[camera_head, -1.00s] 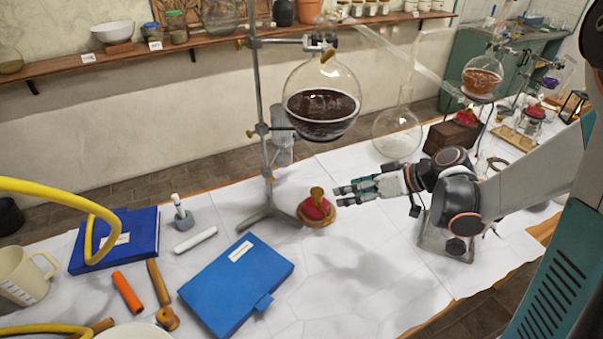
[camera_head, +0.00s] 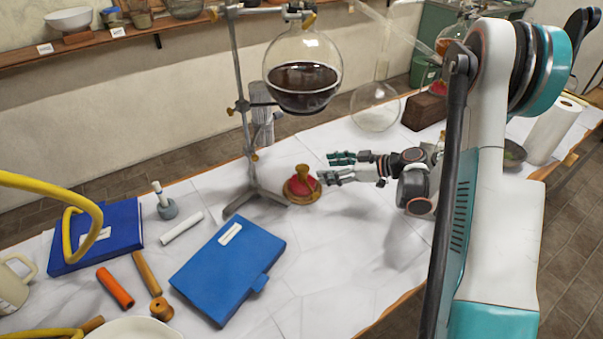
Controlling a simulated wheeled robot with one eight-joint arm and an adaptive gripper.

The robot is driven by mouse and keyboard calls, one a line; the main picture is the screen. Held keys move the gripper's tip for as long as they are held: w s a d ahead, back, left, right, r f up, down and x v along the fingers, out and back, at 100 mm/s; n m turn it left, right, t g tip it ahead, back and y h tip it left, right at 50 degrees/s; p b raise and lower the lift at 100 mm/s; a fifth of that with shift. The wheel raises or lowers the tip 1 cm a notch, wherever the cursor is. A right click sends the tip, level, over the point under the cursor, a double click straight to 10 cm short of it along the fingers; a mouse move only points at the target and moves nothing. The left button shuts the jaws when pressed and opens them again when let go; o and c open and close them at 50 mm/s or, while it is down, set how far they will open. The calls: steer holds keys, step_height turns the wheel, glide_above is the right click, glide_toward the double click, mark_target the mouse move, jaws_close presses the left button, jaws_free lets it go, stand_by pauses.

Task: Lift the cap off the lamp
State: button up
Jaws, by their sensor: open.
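The lamp (camera_head: 298,191) is a low red body on a round, brass-brown base, standing upright on the white table beside the foot of the metal stand. Its brass cap (camera_head: 302,172) sits on top. My gripper (camera_head: 328,168) is just right of the lamp at about cap height. Its two fingers are apart and point left toward the cap, with nothing visible between them. I cannot tell whether a fingertip touches the lamp; a small gap seems to show.
A round flask of dark liquid (camera_head: 303,88) hangs on the metal stand (camera_head: 243,110) above and behind the lamp. A blue folder (camera_head: 228,268) lies in front. A clear flask (camera_head: 376,110) and brown block (camera_head: 424,111) are behind my gripper. The table right of the folder is clear.

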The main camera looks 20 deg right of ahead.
mark_target(305, 169)
steer(key=shift+b+x, duration=1.45)
steer(key=shift+x, duration=2.7)
steer(key=shift+s+r, duration=0.1)
steer(key=shift+r, duration=0.15)
steer(key=shift+c, duration=0.6)
steer(key=c, duration=1)
steer(key=shift+c, duration=0.3)
